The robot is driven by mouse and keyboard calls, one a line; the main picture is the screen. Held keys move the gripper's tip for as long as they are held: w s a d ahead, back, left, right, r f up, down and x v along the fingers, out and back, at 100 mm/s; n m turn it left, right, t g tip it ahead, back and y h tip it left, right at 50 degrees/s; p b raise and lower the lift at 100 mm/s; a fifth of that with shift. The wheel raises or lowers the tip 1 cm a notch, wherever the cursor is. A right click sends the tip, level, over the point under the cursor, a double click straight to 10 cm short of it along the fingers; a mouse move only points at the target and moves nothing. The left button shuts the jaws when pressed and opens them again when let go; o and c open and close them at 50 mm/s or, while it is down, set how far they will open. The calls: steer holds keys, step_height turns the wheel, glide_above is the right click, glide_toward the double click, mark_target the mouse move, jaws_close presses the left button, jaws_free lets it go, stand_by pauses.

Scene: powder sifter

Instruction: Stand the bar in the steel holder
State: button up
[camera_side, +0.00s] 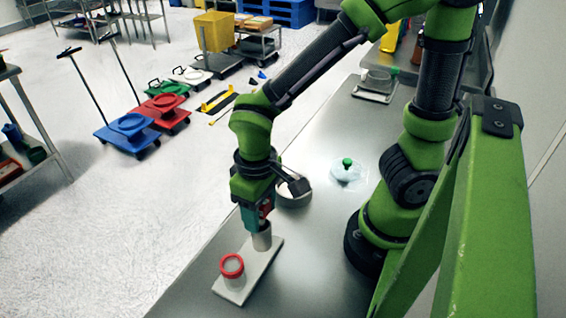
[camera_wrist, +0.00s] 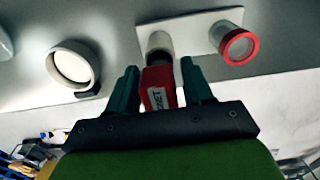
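My gripper (camera_side: 257,213) points down over the steel holder (camera_side: 262,240), a small grey cylinder at the far end of a white plate (camera_side: 250,272). Its teal fingers (camera_wrist: 160,82) stand on both sides of a red bar (camera_wrist: 158,88) with a white label, and look shut on it. In the wrist view the bar's end overlaps the holder's mouth (camera_wrist: 159,42). I cannot tell how far its lower end is inside the holder, as the gripper and bar hide it.
A red-rimmed clear cup (camera_side: 232,267) stands at the plate's other end, also in the wrist view (camera_wrist: 238,46). A white ring-shaped sifter (camera_side: 295,194) with a dark handle lies behind my gripper. A clear lid with a green knob (camera_side: 347,170) lies farther right. The table's left edge is close.

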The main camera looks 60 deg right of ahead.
steer(key=shift+o, duration=0.6)
step_height(320, 180, up, 12)
steer(key=shift+f, duration=0.1)
steer(key=shift+d+r, duration=0.2)
steer(key=shift+r, duration=0.05)
steer(key=d+r+m+t+y, duration=0.2)
steer(key=d+m+t, duration=0.2)
steer(key=d+t, duration=0.3)
steer(key=shift+w+d+r, duration=0.3)
steer(key=shift+w+d, duration=0.05)
steer(key=shift+d, duration=0.35)
